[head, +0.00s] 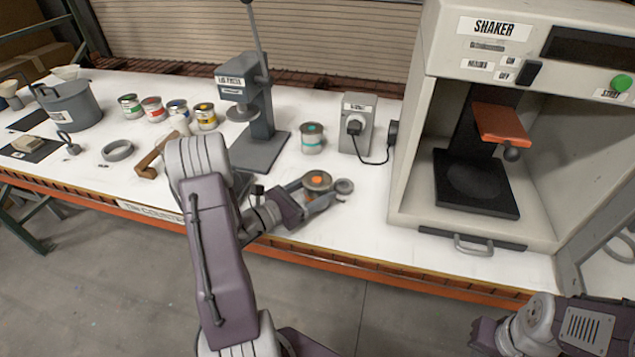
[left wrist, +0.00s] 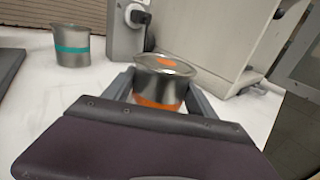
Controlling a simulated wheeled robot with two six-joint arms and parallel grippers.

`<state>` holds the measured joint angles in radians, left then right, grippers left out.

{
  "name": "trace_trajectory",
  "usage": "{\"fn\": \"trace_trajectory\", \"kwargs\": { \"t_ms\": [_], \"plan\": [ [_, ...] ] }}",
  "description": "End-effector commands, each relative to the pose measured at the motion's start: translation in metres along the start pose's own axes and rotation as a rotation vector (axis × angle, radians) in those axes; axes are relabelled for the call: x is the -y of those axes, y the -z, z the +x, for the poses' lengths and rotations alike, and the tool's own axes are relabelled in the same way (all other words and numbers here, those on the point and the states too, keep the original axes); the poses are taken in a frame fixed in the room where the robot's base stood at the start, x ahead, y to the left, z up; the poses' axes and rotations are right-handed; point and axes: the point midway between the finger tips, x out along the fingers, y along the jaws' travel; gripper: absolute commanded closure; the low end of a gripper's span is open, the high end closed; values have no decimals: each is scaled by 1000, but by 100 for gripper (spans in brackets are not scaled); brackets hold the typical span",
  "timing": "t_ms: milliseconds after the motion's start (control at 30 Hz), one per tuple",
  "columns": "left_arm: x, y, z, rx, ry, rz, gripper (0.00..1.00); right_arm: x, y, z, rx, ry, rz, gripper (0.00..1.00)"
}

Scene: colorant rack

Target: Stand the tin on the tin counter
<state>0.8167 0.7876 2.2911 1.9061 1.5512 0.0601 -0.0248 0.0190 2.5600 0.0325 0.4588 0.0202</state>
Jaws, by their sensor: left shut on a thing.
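A metal tin with an orange band and an orange spot on its lid (head: 317,181) is between the fingers of my left gripper (head: 324,190), which is shut on it. In the left wrist view this tin (left wrist: 162,80) is upright or nearly so, its lower part hidden by my gripper body. I cannot tell whether its base touches the table. The tin counter is the white top near the front edge; its label (head: 152,212) is partly hidden by my left arm. My right gripper is not in view; only part of the right arm shows at bottom right.
A tin with a teal band (head: 313,138) stands behind the held tin. A grey lid press (head: 262,140), a plugged-in box (head: 356,124) and the shaker (head: 470,215) stand around it. Several colored tins (head: 153,109), a grey ring (head: 117,151) and a bucket (head: 68,106) are left.

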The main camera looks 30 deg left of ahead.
Motion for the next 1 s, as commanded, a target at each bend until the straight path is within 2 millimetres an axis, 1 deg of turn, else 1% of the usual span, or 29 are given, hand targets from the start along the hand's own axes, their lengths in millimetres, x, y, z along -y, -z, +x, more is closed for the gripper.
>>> {"fn": "trace_trajectory", "kwargs": {
  "t_ms": [200,333,367,400,433,667,767,867,1000],
  "plan": [
    [0,-1,0,2,0,2,87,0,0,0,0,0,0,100],
    [0,3,0,1,0,1,87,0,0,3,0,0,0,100],
    [0,2,0,0,0,1,26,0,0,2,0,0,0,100],
    [0,2,0,0,0,1,15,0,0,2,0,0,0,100],
    [0,2,0,0,0,1,13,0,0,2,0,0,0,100],
    [0,2,0,0,0,1,13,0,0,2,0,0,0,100],
    [0,-2,0,0,0,1,13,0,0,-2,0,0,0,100],
    [-1,0,-10,0,-3,1,13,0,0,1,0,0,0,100],
    [-2,0,-37,0,-7,0,13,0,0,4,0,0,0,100]
  ]
}}
